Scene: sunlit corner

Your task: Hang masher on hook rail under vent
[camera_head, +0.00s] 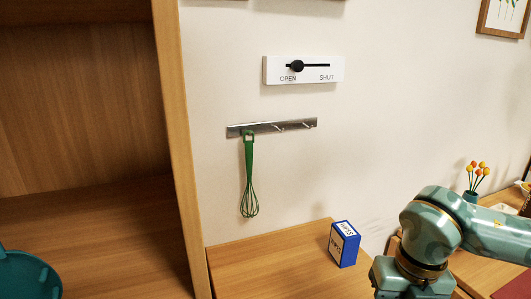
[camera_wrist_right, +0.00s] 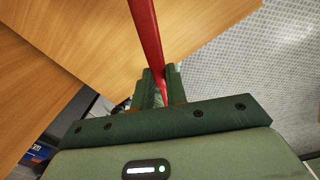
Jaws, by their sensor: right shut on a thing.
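The hook rail (camera_head: 270,127) is a metal strip on the wall under the white vent control (camera_head: 302,70). A green whisk (camera_head: 249,178) hangs from its left end; the hooks further right look bare. In the right wrist view my right gripper (camera_wrist_right: 160,82) is shut on a long red handle (camera_wrist_right: 146,32), which I take to be the masher's; its head is out of view. In the head view my right arm is at the lower right, with its fingertips and the masher below the frame. My left gripper is in neither view.
The black knob (camera_head: 297,66) is at the OPEN end. A blue and white box (camera_head: 344,244) stands on the wooden counter (camera_head: 265,262) below the rail. A tall wooden cabinet side (camera_head: 178,130) rises left of the rail. A teal vessel (camera_head: 28,275) is at the lower left.

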